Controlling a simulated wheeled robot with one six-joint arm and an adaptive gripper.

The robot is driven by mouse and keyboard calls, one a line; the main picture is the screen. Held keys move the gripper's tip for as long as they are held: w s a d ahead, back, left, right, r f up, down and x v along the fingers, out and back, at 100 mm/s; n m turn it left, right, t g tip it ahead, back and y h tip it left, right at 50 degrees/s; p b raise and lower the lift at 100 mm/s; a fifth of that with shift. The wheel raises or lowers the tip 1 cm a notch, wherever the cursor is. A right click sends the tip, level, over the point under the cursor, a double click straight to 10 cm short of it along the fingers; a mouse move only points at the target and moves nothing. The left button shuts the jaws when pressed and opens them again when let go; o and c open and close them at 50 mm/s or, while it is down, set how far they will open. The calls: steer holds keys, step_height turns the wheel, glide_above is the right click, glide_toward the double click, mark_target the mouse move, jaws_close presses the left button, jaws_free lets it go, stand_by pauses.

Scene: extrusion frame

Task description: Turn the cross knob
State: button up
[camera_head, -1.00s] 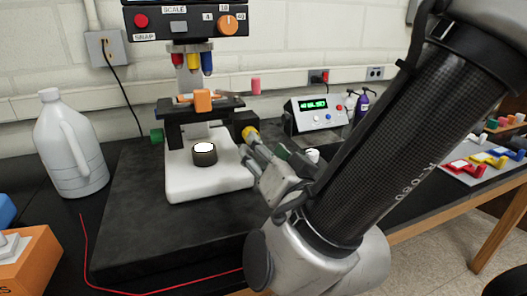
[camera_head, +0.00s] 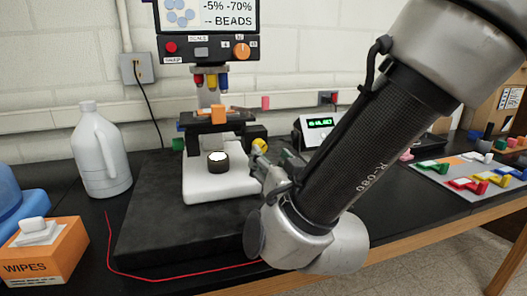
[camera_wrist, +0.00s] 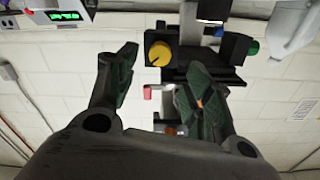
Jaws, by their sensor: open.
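The microscope's (camera_head: 212,185) yellow knob (camera_head: 260,146) sticks out on its right side. A green knob (camera_head: 178,145) is on its left, an orange block (camera_head: 219,114) in front and a pink knob (camera_head: 265,102) on a rod above right. I cannot tell which one is called the cross knob. My gripper (camera_head: 268,160) is by the yellow knob, partly hidden by my arm. In the wrist view my gripper (camera_wrist: 162,60) is open, with the yellow knob (camera_wrist: 160,53) showing between its fingertips. Contact cannot be told. The pink knob (camera_wrist: 147,92) shows between the fingers.
A white jug (camera_head: 102,155) and an orange wipes box (camera_head: 48,255) stand at left. A display box (camera_head: 318,127) stands behind my arm. A red cord (camera_head: 150,277) crosses the black bench. A tray of coloured parts (camera_head: 470,175) lies at right.

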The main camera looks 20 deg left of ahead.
mark_target(262, 148)
steer(key=x, duration=0.7)
steer(key=shift+w+a, duration=0.1)
steer(key=shift+w, duration=0.25)
steer(key=c, duration=1)
